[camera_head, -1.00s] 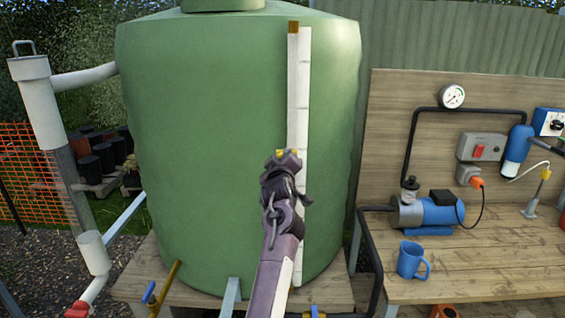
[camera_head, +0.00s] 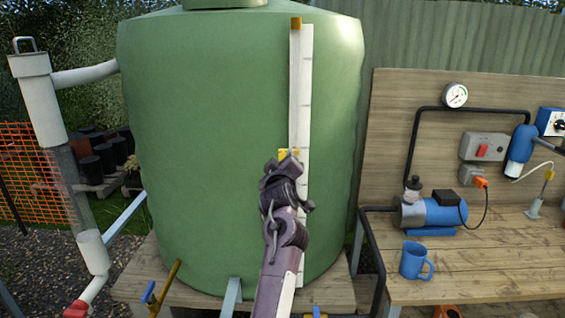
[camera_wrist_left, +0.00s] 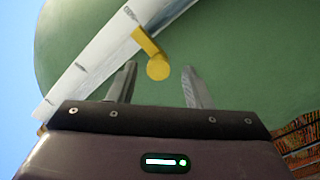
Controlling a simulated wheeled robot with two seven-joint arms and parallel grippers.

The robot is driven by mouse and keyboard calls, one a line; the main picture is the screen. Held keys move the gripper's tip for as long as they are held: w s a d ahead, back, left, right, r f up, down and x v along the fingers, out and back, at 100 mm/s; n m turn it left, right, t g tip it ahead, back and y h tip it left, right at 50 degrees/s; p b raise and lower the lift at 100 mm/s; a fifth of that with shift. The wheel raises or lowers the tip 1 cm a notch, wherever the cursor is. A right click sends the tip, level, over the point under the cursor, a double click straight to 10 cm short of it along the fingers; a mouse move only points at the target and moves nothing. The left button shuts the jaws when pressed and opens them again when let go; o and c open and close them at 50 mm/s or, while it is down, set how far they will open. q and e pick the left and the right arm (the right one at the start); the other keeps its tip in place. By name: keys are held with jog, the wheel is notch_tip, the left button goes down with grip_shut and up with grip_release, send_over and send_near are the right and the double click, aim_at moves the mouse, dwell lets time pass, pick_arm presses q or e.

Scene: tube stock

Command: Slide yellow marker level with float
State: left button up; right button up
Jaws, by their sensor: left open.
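The yellow marker (camera_head: 283,153) is on the white gauge strip (camera_head: 305,90) on the front of the green tank (camera_head: 210,120), partly hidden by my gripper. My left gripper (camera_head: 280,168) is just below and in front of it. In the left wrist view the marker's round yellow knob (camera_wrist_left: 158,68) shows in the gap between the tips of the two open fingers, with no finger visibly touching it. Its yellow arm reaches to the strip (camera_wrist_left: 92,62). I cannot make out a float for certain. My right gripper is not in view.
A wooden bench (camera_head: 480,275) at the right carries a blue mug (camera_head: 415,261) and a blue pump (camera_head: 432,212). A pipe with a clear section (camera_head: 75,190) stands left of the tank. The tank face left of my gripper is clear.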

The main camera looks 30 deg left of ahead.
pick_arm(q)
jog(key=b+v, duration=0.1)
jog(key=v, duration=0.3)
jog(key=shift+s, duration=0.2)
jog(key=shift+f, duration=0.15)
